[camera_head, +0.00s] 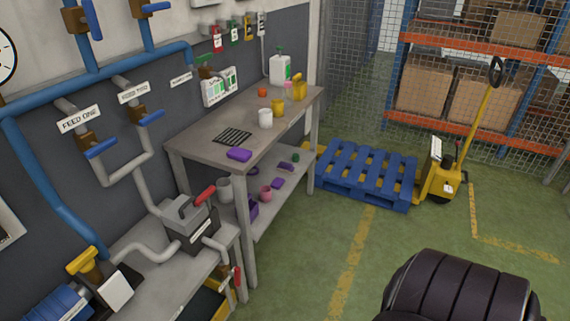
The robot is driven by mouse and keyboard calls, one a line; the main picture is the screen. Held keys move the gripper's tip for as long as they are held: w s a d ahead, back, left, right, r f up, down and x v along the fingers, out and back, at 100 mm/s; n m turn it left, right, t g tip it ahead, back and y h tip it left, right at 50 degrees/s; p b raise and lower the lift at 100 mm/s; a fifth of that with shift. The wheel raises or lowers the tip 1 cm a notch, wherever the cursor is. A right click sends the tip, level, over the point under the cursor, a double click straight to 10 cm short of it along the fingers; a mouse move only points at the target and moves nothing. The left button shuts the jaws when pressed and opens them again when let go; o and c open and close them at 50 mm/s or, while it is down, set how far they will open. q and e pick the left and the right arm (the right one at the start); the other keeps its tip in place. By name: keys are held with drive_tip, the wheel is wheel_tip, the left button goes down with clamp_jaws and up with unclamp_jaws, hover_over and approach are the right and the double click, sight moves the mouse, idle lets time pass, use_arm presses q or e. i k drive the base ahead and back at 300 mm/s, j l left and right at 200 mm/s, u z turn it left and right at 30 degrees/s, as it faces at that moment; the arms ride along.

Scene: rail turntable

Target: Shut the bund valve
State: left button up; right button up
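No label that I can read says bund valve. A small valve with a red lever (237,278) sits low on the pipe at the right end of the pump bench, above a yellow-edged dark tray (205,302). Its label is too small to read. Blue-lever valves hang on the wall pipes, at the sign FEED ONE (79,119) and at the sign that seems to read FEED TWO (133,93). A green-handled valve (205,60) is by a third sign, unreadable. Neither of my grippers is in view.
A grey pump box with a red handle (190,222) stands on the low bench (165,280). A workbench (190,141) with cups and bottles stands behind it. A blue pallet (365,175) on a yellow pallet truck (437,180) is further back. Green floor (300,260) lies clear right of the benches.

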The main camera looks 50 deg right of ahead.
sight(237, 273)
drive_tip(key=l+z, duration=0.1)
drive_tip(key=z, duration=0.9)
